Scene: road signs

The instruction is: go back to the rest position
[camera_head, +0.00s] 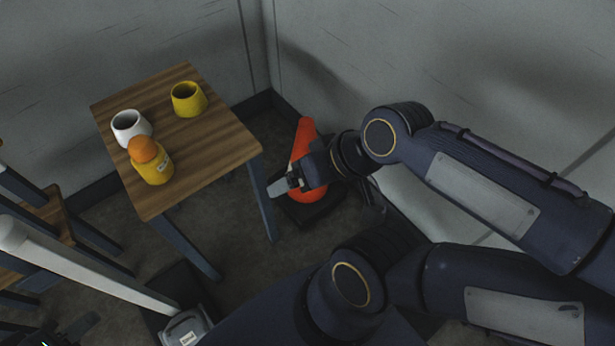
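The gripper's grey fingertips point left, towards the table leg, and overlap the cone's lower part in the picture. I cannot tell whether they touch the cone or whether the fingers are open or shut.
A wooden table (205,150) holds a white cup (129,128), a yellow cup (188,100) and a yellow jar (154,170) with an orange ball (142,149) on it. Walls close in behind. A white post (85,265) crosses the lower left. Some dark floor is free under the table.

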